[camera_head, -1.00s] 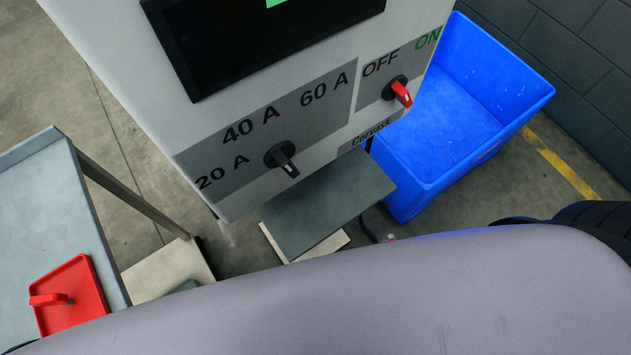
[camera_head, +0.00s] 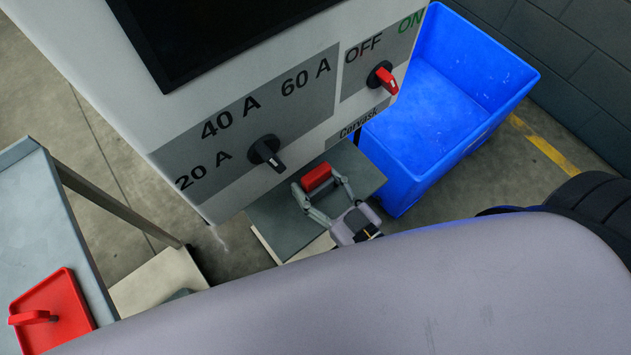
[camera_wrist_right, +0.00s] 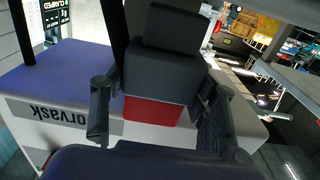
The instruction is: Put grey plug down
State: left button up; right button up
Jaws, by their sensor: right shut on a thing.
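My right gripper (camera_head: 317,182) is shut on a plug (camera_head: 318,176) in front of the machine, over the grey shelf (camera_head: 273,222). In the head view only the plug's red part shows clearly between the fingers. In the right wrist view the plug (camera_wrist_right: 165,62) is a dark grey block with a red band, between the two fingers (camera_wrist_right: 160,100). I cannot tell whether the plug touches the shelf. My left gripper is not in view.
The machine panel (camera_head: 225,165) has a black knob (camera_head: 266,153) and a red switch (camera_head: 383,79). A blue crate (camera_head: 430,115) stands at right. A metal table (camera_head: 45,225) with a red tray-like piece (camera_head: 65,305) is at left.

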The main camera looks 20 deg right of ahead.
jog(key=shift+w+a+f, duration=0.15)
jog(key=shift+w+f, duration=0.2)
jog(key=shift+w, duration=0.05)
jog(key=shift+s+f, duration=0.1)
jog(key=shift+f, duration=0.2)
jog(key=shift+f, duration=0.1)
jog(key=o, duration=1.7)
jog(key=shift+f, duration=0.1)
